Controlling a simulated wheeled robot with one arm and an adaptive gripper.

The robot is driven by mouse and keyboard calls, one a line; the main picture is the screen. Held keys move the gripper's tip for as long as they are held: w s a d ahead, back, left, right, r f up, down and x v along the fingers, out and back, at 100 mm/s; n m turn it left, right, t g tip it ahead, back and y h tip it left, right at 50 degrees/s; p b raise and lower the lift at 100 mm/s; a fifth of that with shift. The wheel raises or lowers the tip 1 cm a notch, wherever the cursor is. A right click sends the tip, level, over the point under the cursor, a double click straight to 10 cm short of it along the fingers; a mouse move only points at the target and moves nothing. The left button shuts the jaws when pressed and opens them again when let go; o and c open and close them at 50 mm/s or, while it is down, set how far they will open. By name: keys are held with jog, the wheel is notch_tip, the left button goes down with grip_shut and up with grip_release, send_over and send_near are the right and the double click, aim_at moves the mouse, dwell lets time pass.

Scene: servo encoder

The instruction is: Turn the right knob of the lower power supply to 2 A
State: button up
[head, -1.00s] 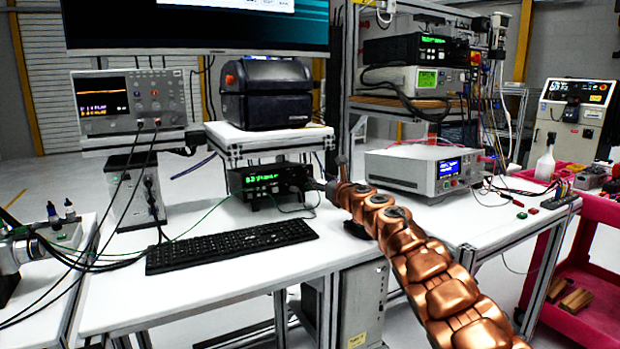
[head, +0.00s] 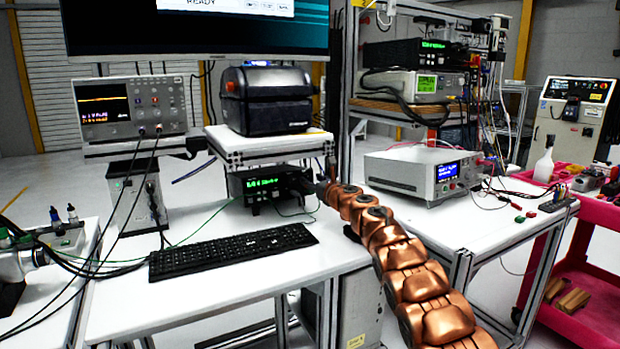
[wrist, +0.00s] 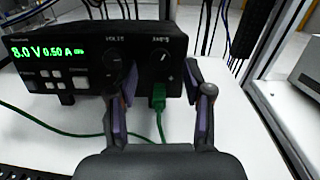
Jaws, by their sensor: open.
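The lower power supply (head: 262,182) is a black box with a green display under the white shelf in the head view. In the wrist view its front panel (wrist: 80,85) fills the upper left, with the display (wrist: 47,50) reading about 8.0 V and 0.50 A. The left knob (wrist: 116,61), labelled VOLTS, and the right knob (wrist: 160,62), labelled AMPS, are both visible. My gripper (wrist: 161,85) is open, its two fingers apart in front of the panel. The right knob lies between and beyond the fingers, seemingly untouched. In the head view the gripper end is partly hidden by my arm.
A green cable (wrist: 158,100) plugs in below the right knob, between my fingers. A keyboard (head: 232,249) lies on the table in front. A metal frame post (wrist: 275,70) stands at the right, with bare white table beside the supply.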

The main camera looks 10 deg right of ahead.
aim_at(306, 177)
jog(key=shift+p+x, duration=0.65)
jog(key=shift+x, duration=0.2)
jog(key=shift+w+a, duration=0.1)
jog(key=shift+w, duration=0.1)
jog(key=shift+f, duration=0.1)
jog(key=shift+c, duration=0.2)
grip_shut()
